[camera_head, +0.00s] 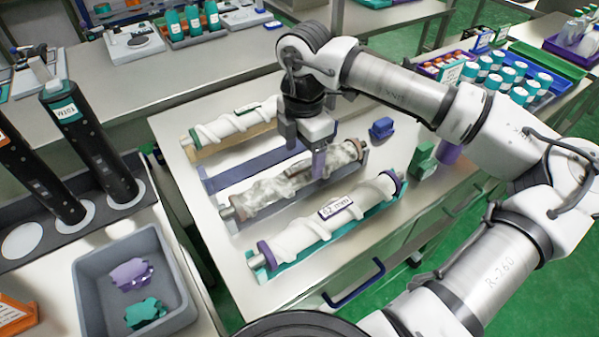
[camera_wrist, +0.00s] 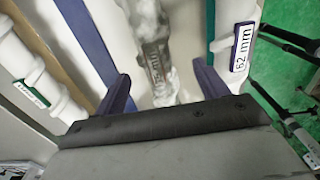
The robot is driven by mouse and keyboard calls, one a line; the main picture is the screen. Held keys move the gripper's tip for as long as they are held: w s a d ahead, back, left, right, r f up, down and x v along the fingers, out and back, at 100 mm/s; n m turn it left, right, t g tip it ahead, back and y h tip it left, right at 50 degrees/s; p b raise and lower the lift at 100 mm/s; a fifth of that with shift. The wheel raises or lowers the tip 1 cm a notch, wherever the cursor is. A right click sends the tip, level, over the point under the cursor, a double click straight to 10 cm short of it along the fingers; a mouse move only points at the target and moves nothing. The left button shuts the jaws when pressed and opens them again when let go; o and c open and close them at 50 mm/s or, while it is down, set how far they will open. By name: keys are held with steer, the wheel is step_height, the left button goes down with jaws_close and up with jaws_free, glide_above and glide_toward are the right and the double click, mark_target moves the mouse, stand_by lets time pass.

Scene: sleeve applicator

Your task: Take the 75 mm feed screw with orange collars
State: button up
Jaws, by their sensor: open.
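I see no feed screw with clearly orange collars and no readable 75 mm label. A white screw (camera_head: 310,228) with purple collars and a 62 mm label lies in a teal cradle at the front. A stained, greyish screw (camera_head: 270,190) lies in the middle; its label is hard to read and its collar colour unclear. A white screw (camera_head: 228,124) with green-teal collars and a green label lies at the back in a tan cradle. My gripper (camera_head: 318,165) is open above the middle screw. In the wrist view my gripper (camera_wrist: 160,86) has that stained screw (camera_wrist: 150,35) between its fingers' lines.
An empty blue cradle (camera_head: 225,180) lies between the back and middle screws. A blue block (camera_head: 381,128) and green block (camera_head: 422,160) stand at the right. A grey bin (camera_head: 90,275) with purple and teal pieces stands at front left, near tall dark cylinders (camera_head: 92,150).

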mark_target(299, 168)
steer(key=f, duration=0.1)
steer(key=f+p, duration=0.1)
steer(key=f, duration=0.1)
steer(key=f+p, duration=0.1)
steer(key=f, duration=0.1)
steer(key=shift+w+a+f, duration=0.2)
steer(key=shift+a, duration=0.2)
steer(key=shift+f, duration=0.5)
steer(key=c, duration=1.5)
